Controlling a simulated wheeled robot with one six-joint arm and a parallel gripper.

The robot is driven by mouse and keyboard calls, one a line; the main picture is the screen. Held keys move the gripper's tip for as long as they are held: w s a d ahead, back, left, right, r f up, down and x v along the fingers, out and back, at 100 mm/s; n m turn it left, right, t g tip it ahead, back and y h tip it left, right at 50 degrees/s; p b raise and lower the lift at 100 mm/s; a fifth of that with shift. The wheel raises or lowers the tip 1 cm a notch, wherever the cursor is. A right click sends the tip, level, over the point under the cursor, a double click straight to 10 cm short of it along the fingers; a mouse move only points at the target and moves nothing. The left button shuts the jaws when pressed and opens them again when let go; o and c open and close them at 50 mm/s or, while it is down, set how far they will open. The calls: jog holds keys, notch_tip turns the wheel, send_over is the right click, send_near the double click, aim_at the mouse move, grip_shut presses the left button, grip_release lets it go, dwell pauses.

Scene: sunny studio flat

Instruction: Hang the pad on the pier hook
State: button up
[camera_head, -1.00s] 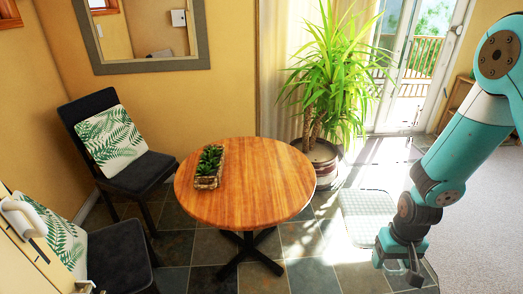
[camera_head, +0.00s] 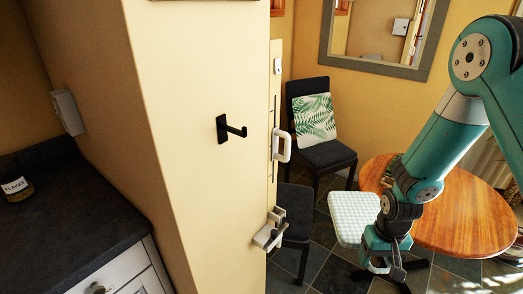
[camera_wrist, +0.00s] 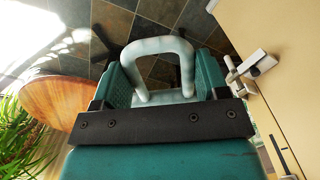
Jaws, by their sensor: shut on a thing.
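The pad (camera_head: 352,216), pale and finely checkered with rounded corners, shows in the head view beside my gripper (camera_head: 380,262). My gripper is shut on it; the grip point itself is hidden. The pad hangs clear of the floor. In the wrist view, a pale grey loop shows at my gripper (camera_wrist: 162,65) between teal sides; the pad's face cannot be made out there. The black pier hook (camera_head: 233,130) sticks out from the cream pier (camera_head: 180,90), to the left of and higher in the picture than my gripper. The hook is bare.
A white handle (camera_head: 283,146) and a metal latch (camera_head: 268,232) jut from the pier's right side, between it and my gripper. The round wooden table (camera_head: 460,215) stands behind my arm. A dark chair (camera_head: 325,155) stands at the back. A dark counter (camera_head: 80,230) is at left.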

aim_at(354, 247)
jog(key=a, duration=0.2)
jog(key=w+a+r+m+g, duration=0.1)
jog(key=a, duration=0.1)
jog(key=w+a+m, duration=0.1)
jog(key=a, duration=0.1)
jog(key=shift+w+r+g+y, duration=0.2)
jog(key=shift+g+y, duration=0.1)
jog(key=a+r+m, duration=0.1)
jog(key=w+a+m+g+y, duration=0.1)
jog(key=a+m, duration=0.1)
jog(key=a+r+m+y, duration=0.1)
jog(key=shift+w+a+r+g+b, duration=0.3)
jog(key=shift+a+r, duration=0.05)
jog(key=shift+a, duration=0.05)
jog(key=a+r+m+t+y, duration=0.4)
jog(key=r+m, duration=0.2)
jog(key=r, duration=0.2)
jog(key=w+a+r+m+t+y+b, duration=0.1)
jog(key=a+r+m+t+y, duration=0.3)
jog(key=r, duration=0.4)
jog(key=w+a+r+m+t+y, duration=0.1)
jog(key=a+r+m+t+y, duration=0.2)
jog(key=a+r+m+t, duration=0.3)
notch_tip(354, 247, up, 2)
jog(key=shift+r+m+y, duration=0.2)
jog(key=shift+m+y, duration=0.2)
jog(key=shift+m, duration=1.1)
jog(key=shift+r, duration=0.15)
